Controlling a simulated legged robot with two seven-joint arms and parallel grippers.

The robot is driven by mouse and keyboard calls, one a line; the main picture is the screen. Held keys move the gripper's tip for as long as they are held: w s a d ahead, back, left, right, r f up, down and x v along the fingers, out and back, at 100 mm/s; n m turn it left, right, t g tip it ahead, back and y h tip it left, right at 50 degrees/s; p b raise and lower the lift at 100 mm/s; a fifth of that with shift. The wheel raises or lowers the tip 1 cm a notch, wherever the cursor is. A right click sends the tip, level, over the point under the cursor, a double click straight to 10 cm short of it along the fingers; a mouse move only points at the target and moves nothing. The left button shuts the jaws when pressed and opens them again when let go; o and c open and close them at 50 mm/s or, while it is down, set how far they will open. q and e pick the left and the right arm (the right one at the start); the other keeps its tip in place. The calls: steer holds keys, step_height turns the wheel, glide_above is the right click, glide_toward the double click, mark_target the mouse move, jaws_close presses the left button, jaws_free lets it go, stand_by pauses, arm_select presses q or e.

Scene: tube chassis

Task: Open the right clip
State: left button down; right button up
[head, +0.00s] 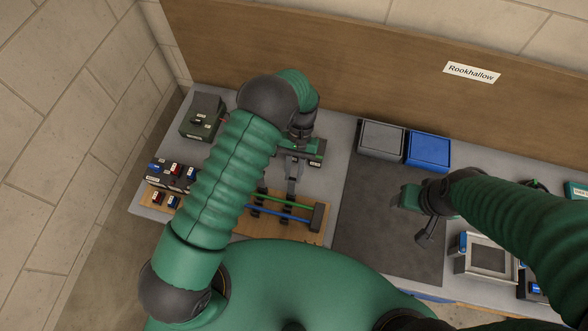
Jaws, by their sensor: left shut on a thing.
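A tan board (240,226) carries a green tube (300,203) and a blue tube (296,217), which run side by side into a dark end block (318,217). Two dark clips sit across the tubes: the left clip (258,206) and the right clip (286,213). My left gripper (290,193) points down at the right clip and is shut on its upper part; the small contact is hard to make out. My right gripper (425,238) is over the dark mat, away from the board, and its finger opening is unclear.
A grey bin (381,138) and a blue bin (429,150) stand at the back. Small red and blue parts (172,170) lie left of the board, partly behind my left arm. A grey framed device (487,259) is at right. The dark mat (375,225) is mostly clear.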

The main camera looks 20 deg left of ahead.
arm_select(q)
steer(key=c, duration=1.5)
jaws_free()
steer(key=shift+o, duration=1.3)
steer(key=shift+w, duration=0.15)
steer(key=b+v, duration=0.5)
steer(key=v, duration=1.1)
steer(key=shift+w+r, duration=0.25)
steer(key=shift+w, duration=0.1)
